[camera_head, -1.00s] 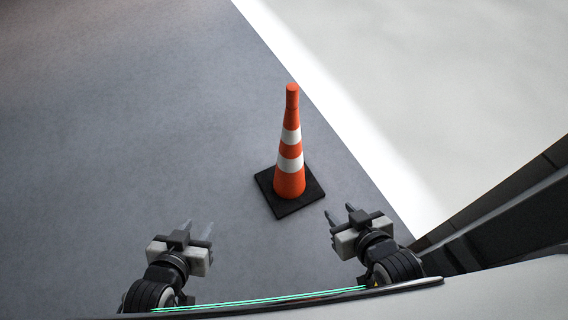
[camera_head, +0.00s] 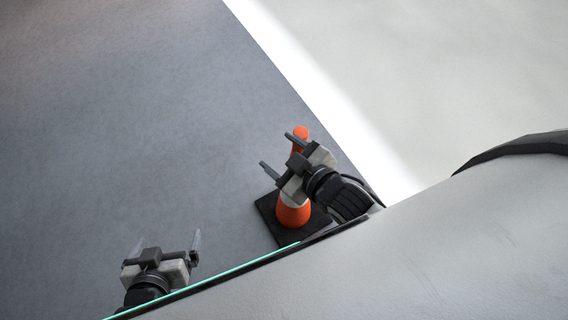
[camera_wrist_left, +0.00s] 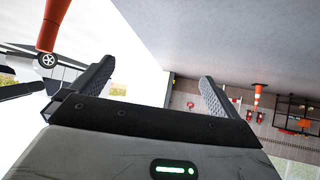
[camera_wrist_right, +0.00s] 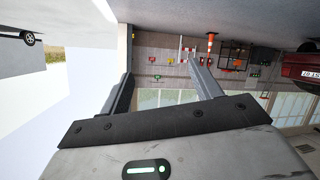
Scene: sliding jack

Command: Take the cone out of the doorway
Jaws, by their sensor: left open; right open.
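The orange and white cone (camera_head: 293,216) stands on its black square base (camera_head: 266,210) on the grey floor, beside the bright white strip. My right gripper (camera_head: 275,150) is open and empty, raised in front of the cone in the head view and hiding its middle. Its fingers point up and left, past the cone; I cannot tell whether it touches. The open right fingers also show in the right wrist view (camera_wrist_right: 160,88). My left gripper (camera_head: 168,240) is open and empty, low and left of the cone. In the left wrist view an orange tapered piece (camera_wrist_left: 52,26), apparently the cone's top, shows upper left.
Grey floor (camera_head: 120,130) left of the cone is clear. A white strip (camera_head: 320,100) runs diagonally along a pale floor at right. The left wrist view shows a distant orange cone (camera_wrist_left: 257,92); the right wrist view shows a red car (camera_wrist_right: 300,68) far off.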

